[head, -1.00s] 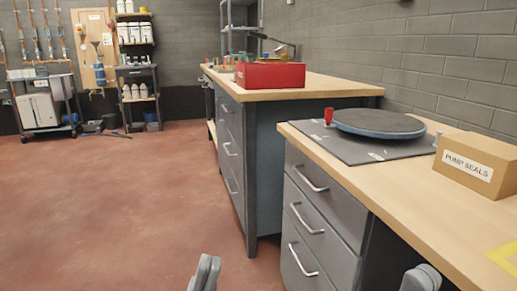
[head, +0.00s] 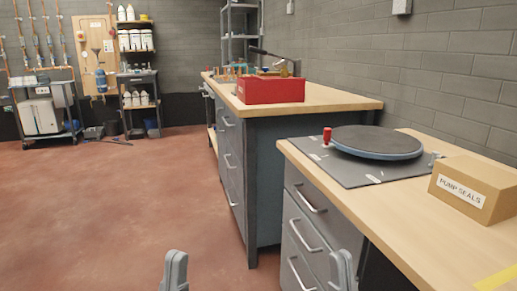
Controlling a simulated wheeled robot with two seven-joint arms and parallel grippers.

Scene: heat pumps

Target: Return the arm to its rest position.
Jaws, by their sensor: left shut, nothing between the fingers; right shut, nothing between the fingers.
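My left gripper (head: 175,271) shows at the bottom edge of the head view, left of the near bench, over the red floor. Its fingers are together, with nothing between them. My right gripper (head: 342,270) shows at the bottom edge in front of the near bench's drawers. It is shut and empty. Only the ends of both grippers show; the rest of the arms is out of view.
The near bench (head: 415,224) holds a round dark turntable (head: 376,141) on a grey mat, and a pump seals box (head: 474,189). A red toolbox (head: 270,89) stands on the bench behind. The floor (head: 90,215) at left is clear.

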